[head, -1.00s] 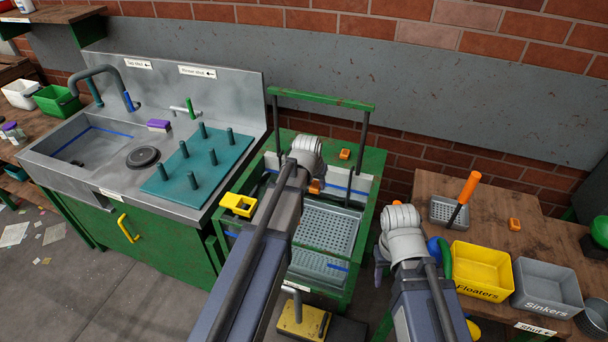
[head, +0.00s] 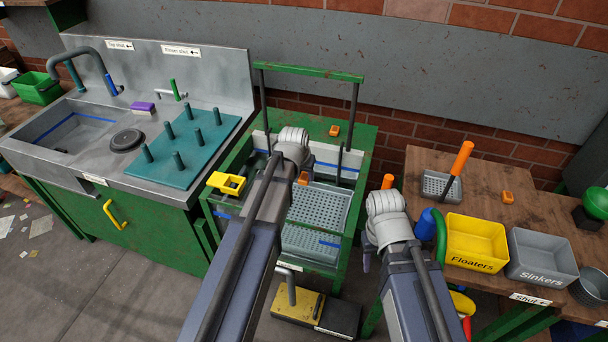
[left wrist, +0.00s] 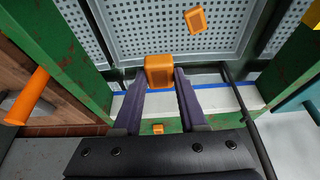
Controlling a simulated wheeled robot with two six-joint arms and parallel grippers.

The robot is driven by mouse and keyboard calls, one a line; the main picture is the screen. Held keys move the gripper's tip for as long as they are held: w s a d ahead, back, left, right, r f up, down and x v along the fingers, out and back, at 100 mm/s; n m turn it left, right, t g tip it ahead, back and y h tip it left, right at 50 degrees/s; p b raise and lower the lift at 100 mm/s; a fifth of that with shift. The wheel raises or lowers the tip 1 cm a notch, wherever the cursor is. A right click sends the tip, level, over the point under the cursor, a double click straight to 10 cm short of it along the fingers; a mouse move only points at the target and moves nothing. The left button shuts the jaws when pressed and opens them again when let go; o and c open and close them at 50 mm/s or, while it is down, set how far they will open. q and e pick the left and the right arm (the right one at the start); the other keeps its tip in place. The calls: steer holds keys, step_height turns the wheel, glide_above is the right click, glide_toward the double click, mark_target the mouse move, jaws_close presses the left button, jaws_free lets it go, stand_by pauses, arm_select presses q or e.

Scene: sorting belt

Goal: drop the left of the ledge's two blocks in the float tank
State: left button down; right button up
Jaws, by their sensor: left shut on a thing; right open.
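My left gripper (head: 301,170) is shut on an orange block (left wrist: 159,72), which also shows just below the gripper in the head view (head: 303,178). It holds the block over the back part of the float tank (head: 356,212), above the perforated grey tray (head: 322,207). Another orange block (left wrist: 195,20) is in the tank area in the wrist view; my left arm seems to hide it in the head view. One orange block (head: 334,130) sits on the green ledge (head: 352,141) behind the tank. My right gripper (head: 370,254) is open and empty, right of the tank.
A yellow Floaters bin (head: 476,240) and a grey Sinkers bin (head: 541,258) stand on the right table, with another orange block (head: 507,198) behind. A green frame (head: 308,72) rises over the tank. A sink and teal peg board (head: 190,160) are at left.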

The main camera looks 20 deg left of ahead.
mark_target(303, 184)
arm_select(q)
step_height(303, 184, down, 5)
steer(key=b, duration=0.4)
steer(key=shift+f, duration=0.2)
steer(key=shift+c, duration=1.9)
jaws_free()
steer(key=shift+r, duration=0.2)
steer(key=p+v, duration=0.7)
steer(key=shift+s+r, duration=0.2)
steer(key=shift+r, duration=0.05)
